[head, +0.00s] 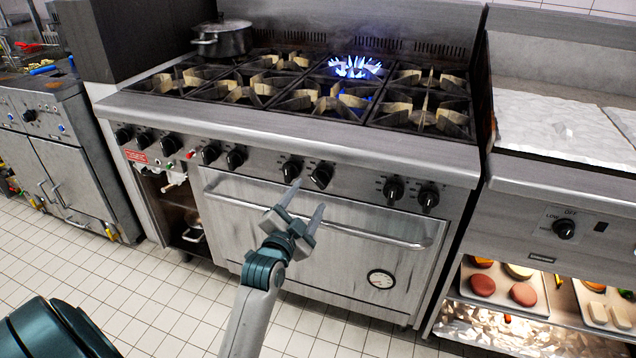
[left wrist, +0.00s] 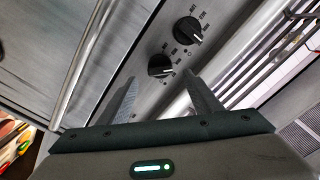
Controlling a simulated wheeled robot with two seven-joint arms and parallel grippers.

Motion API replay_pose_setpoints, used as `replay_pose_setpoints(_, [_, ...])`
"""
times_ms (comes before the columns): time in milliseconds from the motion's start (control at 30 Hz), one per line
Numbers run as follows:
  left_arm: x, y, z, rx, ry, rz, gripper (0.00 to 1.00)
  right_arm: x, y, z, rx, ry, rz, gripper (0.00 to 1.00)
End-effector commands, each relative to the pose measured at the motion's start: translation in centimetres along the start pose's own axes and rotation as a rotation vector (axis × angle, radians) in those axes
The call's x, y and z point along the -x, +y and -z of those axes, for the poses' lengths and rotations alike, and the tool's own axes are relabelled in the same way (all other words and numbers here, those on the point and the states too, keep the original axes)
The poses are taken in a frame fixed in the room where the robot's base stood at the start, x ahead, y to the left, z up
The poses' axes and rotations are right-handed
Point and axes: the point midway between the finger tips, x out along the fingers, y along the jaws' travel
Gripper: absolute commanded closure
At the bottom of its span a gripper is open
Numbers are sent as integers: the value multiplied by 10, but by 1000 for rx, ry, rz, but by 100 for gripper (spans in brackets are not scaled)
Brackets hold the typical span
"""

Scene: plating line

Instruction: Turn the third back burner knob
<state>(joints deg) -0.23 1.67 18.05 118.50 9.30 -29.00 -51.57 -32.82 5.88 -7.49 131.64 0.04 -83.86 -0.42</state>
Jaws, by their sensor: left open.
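The stove (head: 300,135) has black knobs along its front panel. The third pair has a left knob (head: 291,171) and a right knob (head: 321,176); the right one sits at a tilt. A blue flame (head: 355,67) burns on the third back burner. My left gripper (head: 308,195) is open and empty, its fingertips just below and in front of this pair. In the left wrist view, one knob (left wrist: 160,66) appears between and beyond the fingertips (left wrist: 162,84), and another knob (left wrist: 188,31) lies farther up. Contact is not visible. My right gripper is out of view.
The oven door handle (head: 350,231) runs below the knobs, close to my left gripper. Another knob pair (head: 410,192) is to the right. A pot (head: 222,38) stands on the back left burner. A counter with food trays (head: 510,292) stands at right.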

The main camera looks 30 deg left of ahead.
Motion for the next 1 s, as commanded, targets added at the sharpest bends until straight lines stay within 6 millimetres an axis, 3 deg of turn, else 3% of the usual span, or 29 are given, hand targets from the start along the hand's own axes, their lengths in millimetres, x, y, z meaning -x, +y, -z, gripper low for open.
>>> replay_pose_setpoints(200, [-40,0,0,2,1,1,42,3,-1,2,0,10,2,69])
replay_pose_setpoints(500, [-75,0,0,1,1,1,42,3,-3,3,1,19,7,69])
replay_pose_setpoints(933, [-82,0,0,0,0,0,42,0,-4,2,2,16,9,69])
replay_pose_setpoints(1000, [-82,0,0,0,0,0,56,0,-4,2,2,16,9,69])
